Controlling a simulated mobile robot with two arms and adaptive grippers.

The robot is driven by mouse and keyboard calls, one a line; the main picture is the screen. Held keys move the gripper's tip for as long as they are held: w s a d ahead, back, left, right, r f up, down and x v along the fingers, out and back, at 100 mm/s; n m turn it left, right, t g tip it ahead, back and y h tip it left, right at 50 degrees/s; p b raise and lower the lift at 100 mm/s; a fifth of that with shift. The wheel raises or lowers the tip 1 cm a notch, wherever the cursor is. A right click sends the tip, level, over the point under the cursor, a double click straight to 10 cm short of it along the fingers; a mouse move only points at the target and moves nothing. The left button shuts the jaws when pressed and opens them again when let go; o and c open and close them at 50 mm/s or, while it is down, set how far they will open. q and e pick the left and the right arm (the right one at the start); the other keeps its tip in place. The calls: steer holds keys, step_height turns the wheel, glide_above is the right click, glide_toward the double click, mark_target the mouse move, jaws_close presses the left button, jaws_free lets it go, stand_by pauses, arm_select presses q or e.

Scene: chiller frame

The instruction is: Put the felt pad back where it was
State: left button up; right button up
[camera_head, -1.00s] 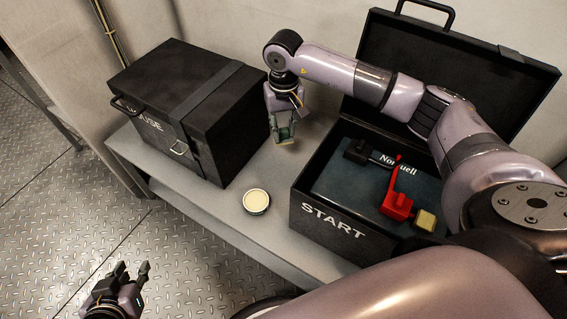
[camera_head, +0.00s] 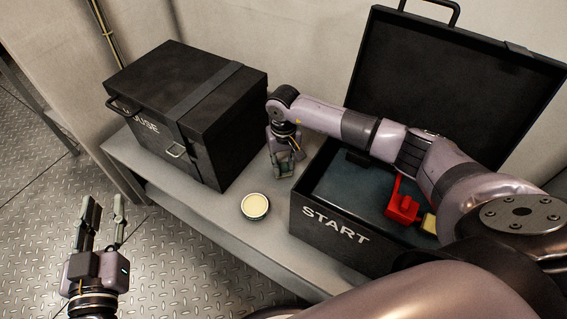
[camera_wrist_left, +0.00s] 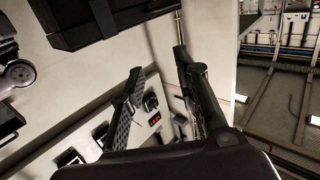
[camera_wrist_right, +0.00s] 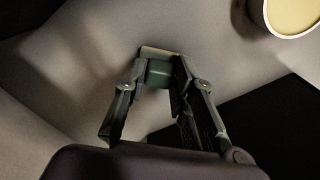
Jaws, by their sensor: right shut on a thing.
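My right gripper (camera_head: 283,162) is shut on a small green block with a pale edge, which looks like the felt pad (camera_wrist_right: 160,72). In the head view it hangs low over the grey bench, between the two black boxes and behind the round tin. The pad is mostly hidden there by the fingers; the right wrist view shows its pale edge at or just above the bench surface, and I cannot tell if it touches. My left gripper (camera_head: 105,215) is open and empty over the floor, left of the bench; its spread fingers also show in the left wrist view (camera_wrist_left: 158,65).
A round tin with cream contents (camera_head: 255,206) stands near the front edge of the grey bench (camera_head: 215,215). A closed black box (camera_head: 165,135) stands left. The open START box (camera_head: 310,228) at right holds a red part (camera_head: 402,209) and a yellow block (camera_head: 429,223).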

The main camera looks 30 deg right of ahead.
mark_target(283, 164)
arm_select(q)
steer(key=shift+r, duration=0.1)
arm_select(e)
steer(key=shift+f, duration=0.1)
steer(key=o, duration=1)
arm_select(q)
steer(key=shift+d+r+t, duration=0.1)
steer(key=shift+r+t, duration=0.2)
steer(key=shift+r, duration=0.3)
arm_select(e)
step_height(283, 164, up, 5)
steer(key=shift+w+f+p, duration=0.1)
steer(key=shift+f+p, duration=0.05)
steer(key=shift+p, duration=0.55)
arm_select(q)
steer(key=s+a+f+g+y, duration=0.1)
steer(key=s+a+f+g, duration=0.1)
steer(key=f, duration=0.4)
steer(key=s+a+f+g+y+p, duration=0.1)
steer(key=s+f+g, duration=0.3)
steer(key=f+g, duration=0.2)
steer(key=shift+s+a+f+g+p, duration=0.3)
steer(key=shift+s+a+f, duration=0.1)
steer(key=shift+f, duration=0.15)
arm_select(e)
steer(key=shift+r, duration=3.8)
